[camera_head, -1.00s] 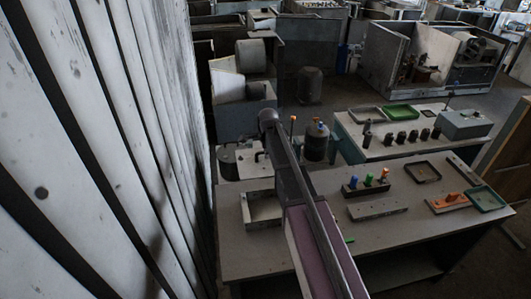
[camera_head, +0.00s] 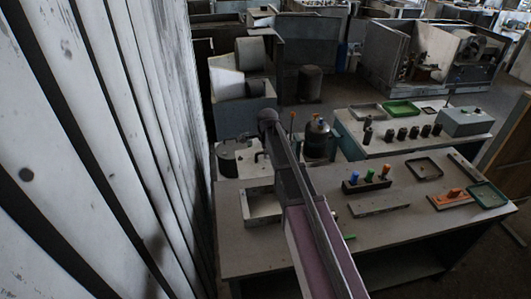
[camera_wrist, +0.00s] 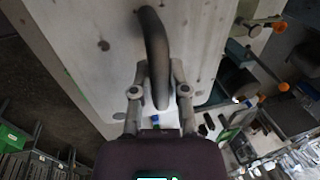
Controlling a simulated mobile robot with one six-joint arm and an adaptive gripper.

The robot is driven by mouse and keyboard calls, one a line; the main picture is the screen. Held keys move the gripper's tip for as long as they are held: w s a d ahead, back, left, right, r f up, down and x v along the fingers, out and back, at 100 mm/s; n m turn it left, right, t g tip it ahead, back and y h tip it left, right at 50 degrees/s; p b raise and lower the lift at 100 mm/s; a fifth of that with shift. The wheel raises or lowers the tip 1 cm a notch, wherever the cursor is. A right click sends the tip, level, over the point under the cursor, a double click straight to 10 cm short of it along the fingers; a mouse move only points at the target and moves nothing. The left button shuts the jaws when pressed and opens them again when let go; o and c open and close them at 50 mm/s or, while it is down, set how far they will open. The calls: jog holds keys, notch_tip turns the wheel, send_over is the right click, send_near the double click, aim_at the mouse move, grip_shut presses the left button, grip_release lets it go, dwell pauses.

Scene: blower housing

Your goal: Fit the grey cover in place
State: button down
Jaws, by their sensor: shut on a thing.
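In the wrist view a broad light-grey plate (camera_wrist: 95,60) with dark round spots fills the upper left and middle; it looks like the grey cover. A dark curved handle (camera_wrist: 153,30) stands out from it. My gripper (camera_wrist: 158,92) is shut on this handle, one finger on each side. The plate's far edge is cut off by the frame. In the head view I cannot make out my gripper or the cover, and I cannot clearly identify the blower housing.
A slatted pale wall (camera_head: 100,120) stands close on the left. A second bench (camera_head: 375,150) stands behind.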

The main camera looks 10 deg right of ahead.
jog(key=s+b+x, duration=0.2)
jog(key=b+x, duration=0.7)
jog(key=s+f+b+x, duration=0.1)
jog(key=s+b+x, duration=0.1)
jog(key=b+x, duration=0.8)
jog(key=shift+s+f, duration=0.3)
jog(key=shift+s, duration=0.3)
jog(key=shift+f+b, duration=0.45)
jog(key=shift+b, duration=0.2)
jog(key=shift+s, duration=0.7)
dwell(1.1)
jog(key=shift+f, duration=0.2)
jog(key=shift+b, duration=0.3)
jog(key=c, duration=0.5)
grip_release()
jog(key=shift+w+f, duration=0.1)
jog(key=shift+f, duration=0.05)
jog(key=shift+c, duration=0.2)
